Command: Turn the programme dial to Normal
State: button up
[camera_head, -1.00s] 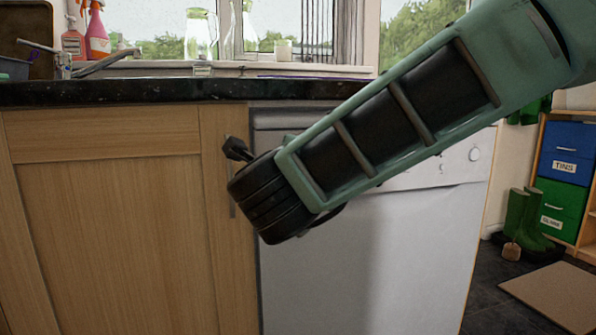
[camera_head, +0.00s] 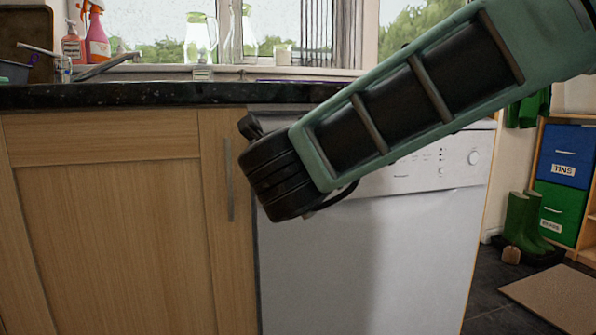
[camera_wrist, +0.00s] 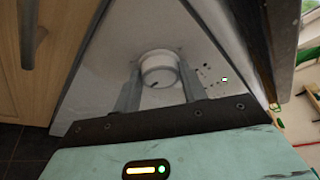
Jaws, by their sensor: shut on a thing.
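The programme dial (camera_wrist: 158,73) is a round white knob on the white dishwasher front (camera_wrist: 115,62) in the wrist view. A short dark mark shows on its face, near the lower edge in that view. My gripper (camera_wrist: 160,78) is shut on the dial, with one finger at each side of it. In the head view my arm covers the left of the dishwasher's (camera_head: 370,240) control panel, hiding the fingers and this dial. Another round knob (camera_head: 474,157) shows at the panel's right.
A wooden cupboard (camera_head: 110,220) with a vertical bar handle (camera_head: 229,180) stands left of the dishwasher. A dark granite worktop (camera_head: 130,95) overhangs both. Green boots (camera_head: 520,220) and a drawer unit (camera_head: 565,150) stand at the right. The floor before them is clear except for a mat (camera_head: 552,296).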

jog(key=o, duration=1)
jog(key=shift+p+v, duration=2.8)
jog(key=shift+v, duration=5.9)
